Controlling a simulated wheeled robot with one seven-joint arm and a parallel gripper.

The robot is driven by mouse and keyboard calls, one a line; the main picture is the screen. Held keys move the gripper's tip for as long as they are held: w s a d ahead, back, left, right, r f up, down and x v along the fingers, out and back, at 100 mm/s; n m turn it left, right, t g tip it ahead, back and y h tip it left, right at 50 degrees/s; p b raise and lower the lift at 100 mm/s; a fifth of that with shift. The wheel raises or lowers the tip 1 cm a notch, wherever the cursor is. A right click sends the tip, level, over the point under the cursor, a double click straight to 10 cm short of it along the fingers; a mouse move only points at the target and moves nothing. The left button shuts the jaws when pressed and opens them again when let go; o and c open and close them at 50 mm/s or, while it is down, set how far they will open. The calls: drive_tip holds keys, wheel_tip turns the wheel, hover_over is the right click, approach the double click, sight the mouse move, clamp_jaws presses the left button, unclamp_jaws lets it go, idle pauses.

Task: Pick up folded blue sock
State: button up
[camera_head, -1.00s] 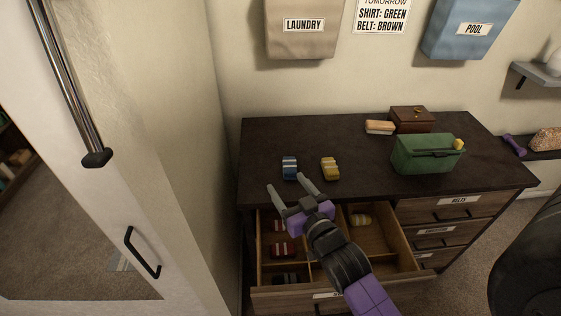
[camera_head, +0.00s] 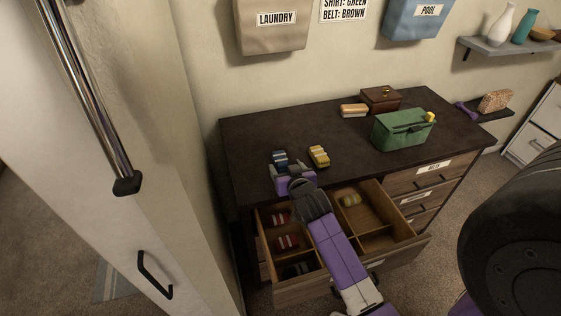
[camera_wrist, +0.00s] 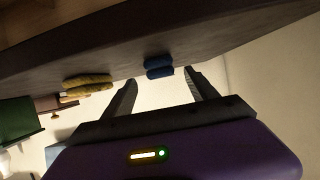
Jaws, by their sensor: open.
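The folded blue sock (camera_head: 280,157), with pale stripes, lies on the dark dresser top near its front left. It also shows in the wrist view (camera_wrist: 158,67), ahead of the gap between my fingers. My gripper (camera_head: 287,167) is at the front edge of the dresser top, just in front of the sock. In the wrist view my gripper (camera_wrist: 163,88) is open and empty, with a finger on each side. The head view does not show clearly how close the fingertips are to the sock.
A folded yellow sock (camera_head: 318,156) lies right of the blue one. Below my arm, an open divided drawer (camera_head: 372,241) holds several folded socks. A wall rises at left.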

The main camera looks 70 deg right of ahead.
sight(282, 162)
drive_tip(key=shift+p+x, duration=0.35)
drive_tip(key=shift+x, duration=2.4)
drive_tip(key=shift+w+r, duration=0.15)
drive_tip(key=shift+c, duration=0.5)
drive_tip(key=c, duration=1.3)
